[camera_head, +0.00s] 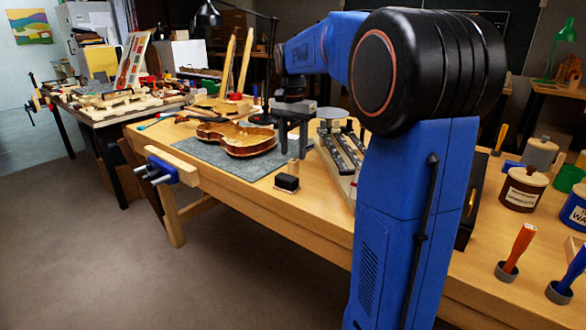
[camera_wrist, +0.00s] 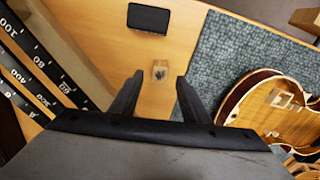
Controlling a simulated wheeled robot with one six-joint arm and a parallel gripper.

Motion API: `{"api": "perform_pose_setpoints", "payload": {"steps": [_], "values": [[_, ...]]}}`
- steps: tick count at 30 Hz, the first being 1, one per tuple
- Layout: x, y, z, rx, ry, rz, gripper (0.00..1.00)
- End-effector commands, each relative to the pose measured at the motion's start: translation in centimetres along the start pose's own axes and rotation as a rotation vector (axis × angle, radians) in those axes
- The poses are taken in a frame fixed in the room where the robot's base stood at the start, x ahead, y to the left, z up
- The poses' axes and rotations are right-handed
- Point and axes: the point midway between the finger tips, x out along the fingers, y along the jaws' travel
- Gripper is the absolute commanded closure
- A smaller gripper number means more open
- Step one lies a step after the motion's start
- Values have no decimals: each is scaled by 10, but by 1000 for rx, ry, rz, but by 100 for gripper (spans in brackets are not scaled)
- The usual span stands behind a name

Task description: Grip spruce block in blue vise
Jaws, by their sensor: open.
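The spruce block (camera_wrist: 160,70) is a small pale wooden block with a dark mark on its visible face. It stands on bare bench top, just beyond and between my fingertips in the wrist view. My gripper (camera_wrist: 158,84) is open and empty, its two dark fingers apart. In the head view my gripper (camera_head: 292,152) points down over the bench, and the block (camera_head: 293,168) shows small just under the fingertips. The blue vise (camera_head: 163,170) is on the bench's front edge at left, with a long wooden jaw (camera_head: 172,164). I cannot tell how wide its gap is.
A violin body (camera_head: 237,138) lies on a grey mat (camera_head: 205,151) between block and vise. A black-topped block (camera_head: 287,184) stands close in front; it shows in the wrist view (camera_wrist: 149,18). A rack with numbered dark bars (camera_wrist: 38,55) stands left there. Jars (camera_head: 523,188) stand right.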

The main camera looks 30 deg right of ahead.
Motion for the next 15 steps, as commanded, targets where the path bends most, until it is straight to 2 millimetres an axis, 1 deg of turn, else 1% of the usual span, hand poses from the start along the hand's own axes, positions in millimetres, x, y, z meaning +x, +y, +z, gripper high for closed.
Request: {"api": "perform_pose_setpoints", "payload": {"steps": [5,12,15], "values": [[12,0,0,0,-1,1,58],[44,0,0,0,-1,1,58],[52,0,1,0,-1,1,58]]}}
